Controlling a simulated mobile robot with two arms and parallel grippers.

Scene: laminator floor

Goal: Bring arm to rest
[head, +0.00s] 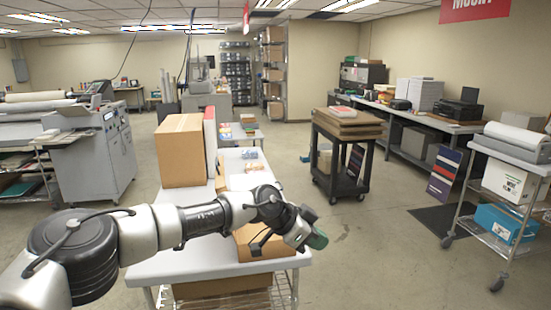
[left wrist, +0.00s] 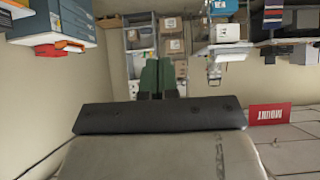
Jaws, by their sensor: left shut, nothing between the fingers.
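My left arm (head: 160,228) comes in from the left in the head view and reaches across the white table (head: 225,262). Its left gripper (head: 317,239) is past the table's right edge, above the floor. In the left wrist view the green fingers (left wrist: 158,78) are together with nothing between them. The wrist picture is upside down, with shelves of boxes beyond the fingers. My right arm and gripper are not in view.
A tall cardboard box (head: 181,150) stands on the table, and a smaller box (head: 250,248) is partly hidden behind my arm. A dark cart (head: 343,140) and a grey wheeled cart (head: 505,165) stand to the right.

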